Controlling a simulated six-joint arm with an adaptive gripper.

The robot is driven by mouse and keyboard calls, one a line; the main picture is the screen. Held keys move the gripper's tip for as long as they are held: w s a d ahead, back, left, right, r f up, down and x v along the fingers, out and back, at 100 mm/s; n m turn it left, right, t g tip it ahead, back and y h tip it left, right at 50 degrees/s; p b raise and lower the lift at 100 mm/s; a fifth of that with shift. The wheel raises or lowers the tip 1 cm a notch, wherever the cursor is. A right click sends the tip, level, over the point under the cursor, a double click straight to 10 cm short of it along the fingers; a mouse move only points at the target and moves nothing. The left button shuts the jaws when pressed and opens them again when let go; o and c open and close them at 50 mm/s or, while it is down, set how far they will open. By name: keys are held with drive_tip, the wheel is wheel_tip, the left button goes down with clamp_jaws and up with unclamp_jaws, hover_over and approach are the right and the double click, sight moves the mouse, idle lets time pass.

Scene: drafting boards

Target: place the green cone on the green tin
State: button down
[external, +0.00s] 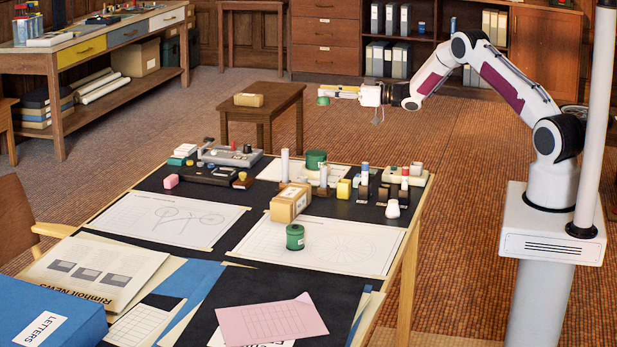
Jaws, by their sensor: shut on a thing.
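My gripper (325,93) is held level, high beyond the far side of the drafting table, with its fingers toward the left. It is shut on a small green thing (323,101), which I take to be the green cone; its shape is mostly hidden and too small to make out. A green tin (295,238) with a pale label stands upright on the white drawing sheet, near the middle of the table. Another green round thing (316,157) stands at the back of the table. My gripper is well apart from both.
A tan box (290,203) stands just behind the green tin. Upright cylinders, small blocks and a grey device (230,155) crowd the table's back. A small brown table (270,95) with a parcel stands behind. The drawing sheet right of the tin is clear.

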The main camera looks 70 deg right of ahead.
drive_tip(key=a+f+n+g+y, duration=0.1)
drive_tip(key=a+f+n+y, duration=0.2)
drive_tip(key=a+f+y, duration=0.1)
drive_tip(key=shift+w+a+y, duration=0.25)
drive_tip(key=shift+a+y, duration=0.35)
drive_tip(key=shift+a, duration=0.4)
drive_tip(key=shift+f, duration=0.1)
hover_over(321, 153)
drive_tip(key=shift+d+f, duration=0.2)
drive_tip(key=shift+f, duration=2.8)
drive_tip(key=shift+f, duration=0.15)
drive_tip(key=shift+f, duration=1.75)
drive_tip(key=shift+f, duration=0.15)
drive_tip(key=c, duration=1.8)
unclamp_jaws()
